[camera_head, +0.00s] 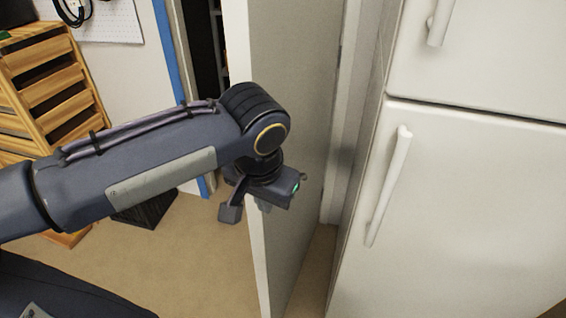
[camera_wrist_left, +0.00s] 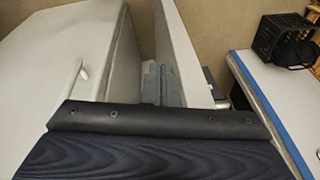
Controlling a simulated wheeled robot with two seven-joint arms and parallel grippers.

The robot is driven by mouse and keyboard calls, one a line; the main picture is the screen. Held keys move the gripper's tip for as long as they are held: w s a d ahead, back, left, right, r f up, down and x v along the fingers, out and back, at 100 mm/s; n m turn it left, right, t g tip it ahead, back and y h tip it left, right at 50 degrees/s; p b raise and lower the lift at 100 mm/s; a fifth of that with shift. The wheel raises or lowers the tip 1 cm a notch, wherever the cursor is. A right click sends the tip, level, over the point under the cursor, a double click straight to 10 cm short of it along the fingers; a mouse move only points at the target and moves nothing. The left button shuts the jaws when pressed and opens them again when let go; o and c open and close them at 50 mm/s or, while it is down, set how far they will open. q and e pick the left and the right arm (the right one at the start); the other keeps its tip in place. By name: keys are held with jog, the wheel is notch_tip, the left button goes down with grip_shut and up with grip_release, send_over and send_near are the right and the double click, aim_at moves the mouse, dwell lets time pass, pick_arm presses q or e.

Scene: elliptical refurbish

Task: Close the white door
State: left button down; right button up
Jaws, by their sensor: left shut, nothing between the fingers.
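The white door (camera_head: 300,75) stands ajar, upright and nearly edge-on to me in the middle of the head view, beside the fridge. In the left wrist view the door (camera_wrist_left: 187,50) runs away from the camera, just right of the fingers. My left arm reaches across from the left, and my left gripper (camera_head: 263,204) overlaps the door near its free edge. The gripper is shut and empty, and its fingers (camera_wrist_left: 162,85) show beside the door face on the fridge side. I cannot tell whether they touch it. My right gripper is not in view.
A white fridge (camera_head: 470,190) with long handles stands close on the right, leaving a narrow gap to the door. Blue tape (camera_head: 172,55) marks the doorway edge. A wooden rack (camera_head: 50,85) and a dark crate (camera_head: 148,208) stand left; the tan floor (camera_head: 215,275) is partly clear.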

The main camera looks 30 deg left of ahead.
pick_arm(q)
jog(key=w+d+r+n+t+y+b, duration=0.1)
jog(key=w+d+r+n+y, duration=0.1)
jog(key=w+d+r+y, duration=0.45)
jog(key=w+a+f+h, duration=0.1)
jog(key=w+a+f, duration=0.3)
jog(key=a, duration=0.5)
jog(key=shift+f+b, duration=0.45)
jog(key=shift+f, duration=0.45)
jog(key=shift+a+h, duration=0.15)
jog(key=shift+h, duration=0.1)
